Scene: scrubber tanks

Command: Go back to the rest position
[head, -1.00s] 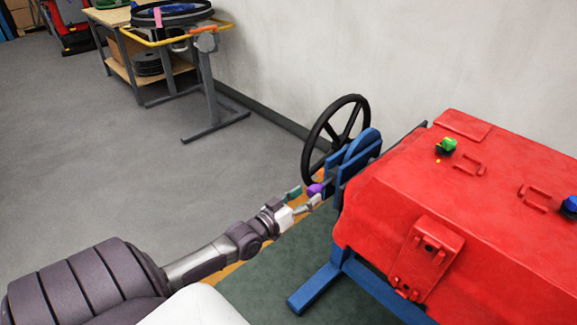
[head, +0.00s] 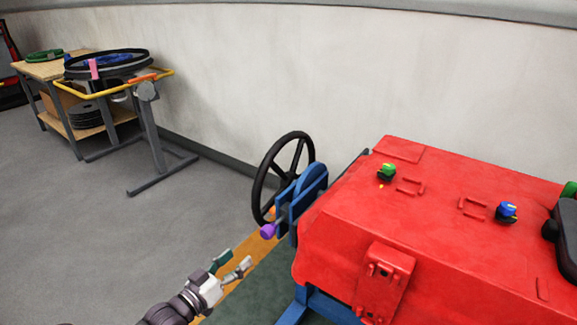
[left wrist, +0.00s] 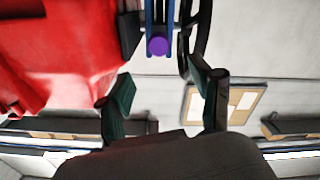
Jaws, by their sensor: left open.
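My left gripper (head: 233,264) is at the lower middle of the head view, open and empty. Its two fingers also show spread apart in the left wrist view (left wrist: 166,98). It is apart from the purple knob (head: 268,230), which sits on the blue bracket (head: 300,200) beside the black handwheel (head: 284,172). In the left wrist view the purple knob (left wrist: 157,45) appears beyond the fingers, near the top. My right gripper is in neither view.
A red tank (head: 345,240) on a blue frame fills the right, with a green knob (head: 387,172) and a blue knob (head: 506,211) on top. A yellow-railed stand (head: 150,135) and a wooden cart (head: 50,70) stand at left. Grey floor between is clear.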

